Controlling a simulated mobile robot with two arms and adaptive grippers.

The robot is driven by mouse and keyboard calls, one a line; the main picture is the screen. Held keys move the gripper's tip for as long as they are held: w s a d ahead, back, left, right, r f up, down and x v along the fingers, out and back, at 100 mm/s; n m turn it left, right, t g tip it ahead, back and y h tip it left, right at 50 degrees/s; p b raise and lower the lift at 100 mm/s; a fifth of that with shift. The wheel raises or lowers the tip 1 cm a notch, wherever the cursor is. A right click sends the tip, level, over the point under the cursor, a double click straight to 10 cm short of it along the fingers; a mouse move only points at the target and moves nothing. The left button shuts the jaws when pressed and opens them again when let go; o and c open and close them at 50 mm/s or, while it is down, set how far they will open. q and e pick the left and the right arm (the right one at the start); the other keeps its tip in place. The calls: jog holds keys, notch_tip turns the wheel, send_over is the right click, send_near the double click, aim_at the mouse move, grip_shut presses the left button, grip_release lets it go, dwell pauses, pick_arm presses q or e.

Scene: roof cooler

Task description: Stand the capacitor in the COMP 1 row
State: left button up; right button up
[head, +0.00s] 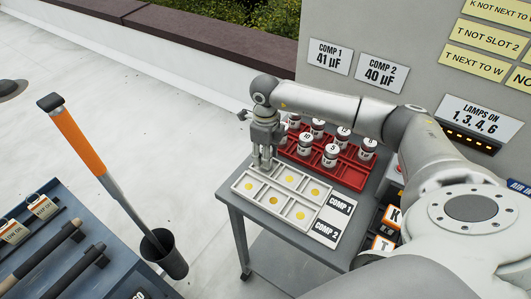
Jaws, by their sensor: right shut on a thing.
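A white slotted tray (281,189) lies on the grey cart, with yellow discs in its visible slots. Its back row lines up with the COMP 1 label (341,205), its front row with the COMP 2 label (325,231). My right gripper (262,167) points down at the left end of the COMP 1 row. It is shut on a capacitor, which the fingers hide almost wholly; I cannot tell whether it touches the slot floor. Several white capacitors with dark labels (330,155) stand in a red rack (345,175) behind the tray. My left gripper is not in view.
Wall signs read COMP 1 41 µF (330,58) and COMP 2 40 µF (381,72). Yellow note strips (487,38) and a lamp panel (477,125) are on the cabinet. At left stand an orange-handled tool (85,145) in a black holder and a blue tool bench (80,240).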

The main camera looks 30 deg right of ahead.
jog(key=o, duration=1.1)
jog(key=shift+r, duration=0.4)
notch_tip(320, 180, up, 12)
jog(key=b, duration=0.2)
jog(key=shift+f+b, duration=0.25)
jog(key=shift+b, duration=0.15)
